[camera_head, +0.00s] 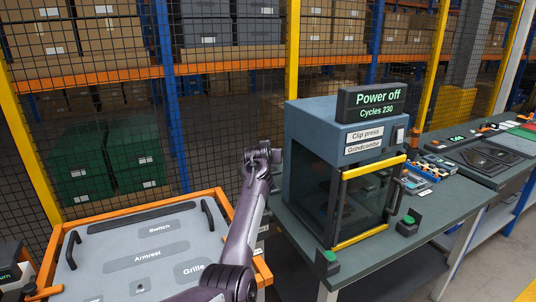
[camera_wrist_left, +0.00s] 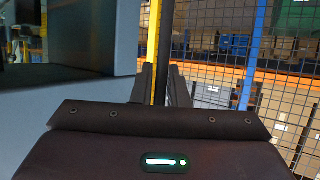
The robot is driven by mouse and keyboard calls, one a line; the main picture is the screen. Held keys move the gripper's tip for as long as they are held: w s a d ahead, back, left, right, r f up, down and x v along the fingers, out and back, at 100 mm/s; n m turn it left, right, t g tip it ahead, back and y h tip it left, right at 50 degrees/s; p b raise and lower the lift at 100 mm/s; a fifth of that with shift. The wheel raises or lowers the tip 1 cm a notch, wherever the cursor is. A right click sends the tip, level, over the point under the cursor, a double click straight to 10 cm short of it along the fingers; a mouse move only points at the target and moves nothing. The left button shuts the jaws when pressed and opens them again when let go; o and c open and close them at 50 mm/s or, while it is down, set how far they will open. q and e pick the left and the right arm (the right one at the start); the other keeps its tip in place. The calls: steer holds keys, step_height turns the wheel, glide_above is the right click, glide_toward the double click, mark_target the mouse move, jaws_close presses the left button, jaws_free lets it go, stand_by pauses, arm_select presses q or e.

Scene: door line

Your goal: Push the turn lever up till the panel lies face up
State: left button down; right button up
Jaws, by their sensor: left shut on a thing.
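A grey panel (camera_head: 125,252) lies roughly level in an orange frame (camera_head: 48,262) at the lower left of the head view. Its upward side has shapes marked Switch, Armrest and Grille and two black handles; I cannot tell whether this is its face. My left arm crosses the frame's right side. My left gripper (camera_head: 274,157) is beyond it, left of the press; it also shows in the wrist view (camera_wrist_left: 166,85). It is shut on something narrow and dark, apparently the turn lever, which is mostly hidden. My right gripper is out of view.
A blue-grey press (camera_head: 325,130) with a Power off sign (camera_head: 372,101) stands close right of my left gripper, on a green-topped bench (camera_head: 370,270). A wire fence with yellow posts (camera_head: 291,50) runs behind. A small dark display box (camera_head: 10,275) sits at the far left.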

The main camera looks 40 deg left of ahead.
arm_select(q)
steer(key=shift+a+r, duration=0.15)
steer(key=shift+r, duration=0.2)
steer(key=c, duration=1.6)
jaws_free()
steer(key=shift+c, duration=0.2)
steer(key=shift+o, duration=1)
steer(key=shift+a+f, duration=0.15)
steer(key=shift+f, duration=0.05)
steer(key=b+v, duration=0.2)
steer(key=v, duration=0.5)
steer(key=shift+s+d, duration=0.25)
